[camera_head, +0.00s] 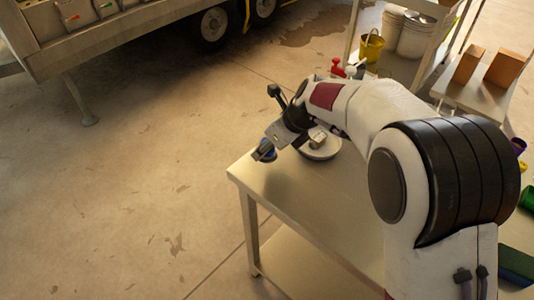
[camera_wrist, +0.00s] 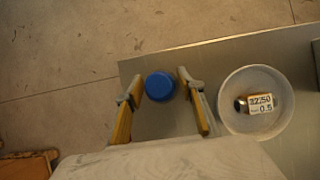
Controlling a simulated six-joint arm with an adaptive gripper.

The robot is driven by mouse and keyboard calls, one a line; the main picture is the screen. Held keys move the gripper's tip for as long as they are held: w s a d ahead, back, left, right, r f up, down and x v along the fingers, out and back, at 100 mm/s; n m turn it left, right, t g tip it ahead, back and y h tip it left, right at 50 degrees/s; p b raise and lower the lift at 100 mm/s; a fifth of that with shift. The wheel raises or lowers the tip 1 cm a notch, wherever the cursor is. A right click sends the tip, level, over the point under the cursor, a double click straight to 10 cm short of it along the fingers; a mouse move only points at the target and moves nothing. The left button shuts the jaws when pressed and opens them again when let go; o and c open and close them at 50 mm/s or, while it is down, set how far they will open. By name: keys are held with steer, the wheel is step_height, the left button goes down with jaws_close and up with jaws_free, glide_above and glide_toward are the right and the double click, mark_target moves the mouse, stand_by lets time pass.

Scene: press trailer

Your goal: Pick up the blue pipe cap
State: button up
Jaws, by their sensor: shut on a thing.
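The blue pipe cap (camera_wrist: 160,86) is round and sits between the two fingers of my gripper (camera_wrist: 158,89) in the wrist view. In the head view the blue cap (camera_head: 264,152) shows at the end of my arm, over the far left part of the metal table (camera_head: 262,189). I cannot tell whether it touches the tabletop.
A pale round dish (camera_wrist: 228,112) holds a small labelled item (camera_wrist: 259,104), close to the right of my gripper. The table's edge (camera_wrist: 215,42) is near the cap. Shelving with a yellow bucket (camera_head: 371,47) stands behind. Open floor lies left.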

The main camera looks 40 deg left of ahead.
steer(key=shift+r, duration=2.95)
